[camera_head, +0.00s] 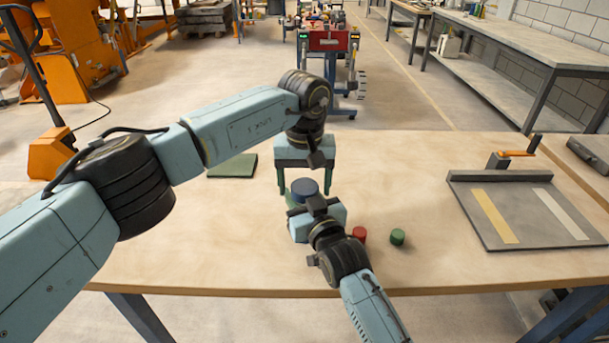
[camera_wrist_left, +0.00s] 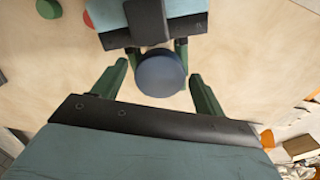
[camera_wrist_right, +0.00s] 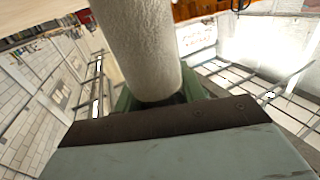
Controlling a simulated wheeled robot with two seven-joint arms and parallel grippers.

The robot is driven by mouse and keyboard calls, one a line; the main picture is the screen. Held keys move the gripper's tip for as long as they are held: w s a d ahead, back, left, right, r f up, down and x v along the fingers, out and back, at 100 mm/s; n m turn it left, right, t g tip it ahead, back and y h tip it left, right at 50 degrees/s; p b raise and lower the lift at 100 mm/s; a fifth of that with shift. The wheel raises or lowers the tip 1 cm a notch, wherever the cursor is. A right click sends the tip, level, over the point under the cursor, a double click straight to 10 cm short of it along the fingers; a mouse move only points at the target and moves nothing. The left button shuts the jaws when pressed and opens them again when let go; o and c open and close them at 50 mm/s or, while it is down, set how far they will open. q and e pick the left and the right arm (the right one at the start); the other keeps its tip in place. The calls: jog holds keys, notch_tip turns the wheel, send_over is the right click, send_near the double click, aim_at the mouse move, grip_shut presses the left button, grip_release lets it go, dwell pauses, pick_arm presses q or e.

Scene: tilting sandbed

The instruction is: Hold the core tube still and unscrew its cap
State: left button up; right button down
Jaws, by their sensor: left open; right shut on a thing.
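The blue round cap (camera_head: 305,187) shows from above in the head view, and in the left wrist view (camera_wrist_left: 161,76). The pale, rough-surfaced core tube (camera_wrist_right: 140,45) shows in the right wrist view; the cap and grippers hide it in the head view. My right gripper (camera_head: 312,207) is shut on the tube, with its green fingers around it. My left gripper (camera_head: 304,184) points down, open, with one finger on each side of the cap. In the left wrist view (camera_wrist_left: 158,82) gaps show between both fingers and the cap.
A red cylinder (camera_head: 359,234) and a green cylinder (camera_head: 397,237) stand right of my right gripper. A flat green plate (camera_head: 232,167) lies at the back left. A grey tray with two strips (camera_head: 526,212) and an orange-handled crank (camera_head: 517,153) are at the right. The table between is clear.

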pick_arm(q)
jog(key=c, duration=1)
jog(key=n, duration=1.3)
jog(key=o, duration=1.1)
jog(key=shift+s, duration=0.1)
jog(key=shift+c, duration=0.2)
jog(key=shift+r, duration=0.1)
